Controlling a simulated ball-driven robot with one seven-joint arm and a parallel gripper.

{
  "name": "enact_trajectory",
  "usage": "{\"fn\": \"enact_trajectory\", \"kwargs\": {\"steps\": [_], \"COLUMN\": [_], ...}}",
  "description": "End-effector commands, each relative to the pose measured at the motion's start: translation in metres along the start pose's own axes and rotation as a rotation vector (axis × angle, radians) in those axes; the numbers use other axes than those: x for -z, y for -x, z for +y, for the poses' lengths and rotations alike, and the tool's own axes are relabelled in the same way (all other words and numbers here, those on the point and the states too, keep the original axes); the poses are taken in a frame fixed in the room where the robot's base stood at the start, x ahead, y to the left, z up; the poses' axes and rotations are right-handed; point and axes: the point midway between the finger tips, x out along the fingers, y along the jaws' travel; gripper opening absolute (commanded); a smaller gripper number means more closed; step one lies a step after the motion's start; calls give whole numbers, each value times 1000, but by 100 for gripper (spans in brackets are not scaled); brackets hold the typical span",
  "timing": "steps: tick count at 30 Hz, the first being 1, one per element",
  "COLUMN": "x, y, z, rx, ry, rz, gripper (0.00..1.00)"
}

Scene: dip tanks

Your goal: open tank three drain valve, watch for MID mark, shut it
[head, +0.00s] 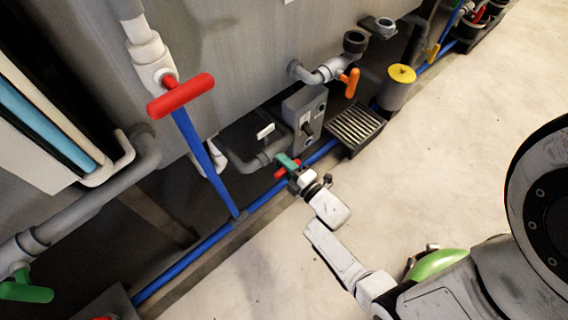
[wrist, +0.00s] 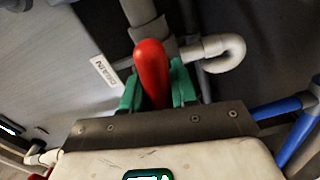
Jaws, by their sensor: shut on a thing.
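A red valve handle (wrist: 152,75) stands between the green fingers of my gripper (wrist: 156,92) in the wrist view, and the gripper is shut on it. The handle sits on a grey pipe fitting beside a white tag reading DRAIN (wrist: 104,70). In the head view my gripper (head: 287,166) is low at the tank's base, and only a little of the red handle (head: 280,173) shows. A light blue upright strip (head: 40,122) runs along a white panel at the left. I cannot make out a MID mark or a tank number.
A larger red T-handle (head: 180,95) sits on a white pipe above a blue pipe (head: 203,160). A grey box (head: 304,118), an orange-handled valve (head: 349,82) and a floor grate (head: 355,128) lie just beyond my gripper. A green handle (head: 25,290) is at lower left.

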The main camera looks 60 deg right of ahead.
Motion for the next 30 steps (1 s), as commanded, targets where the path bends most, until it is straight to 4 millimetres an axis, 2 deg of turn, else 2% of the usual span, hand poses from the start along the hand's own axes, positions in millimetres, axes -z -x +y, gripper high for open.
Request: {"fn": "enact_trajectory", "kwargs": {"steps": [30], "x": [1], "y": [1], "z": [-1], "rx": [4], "ry": [-957], "rz": [0], "gripper": [0]}}
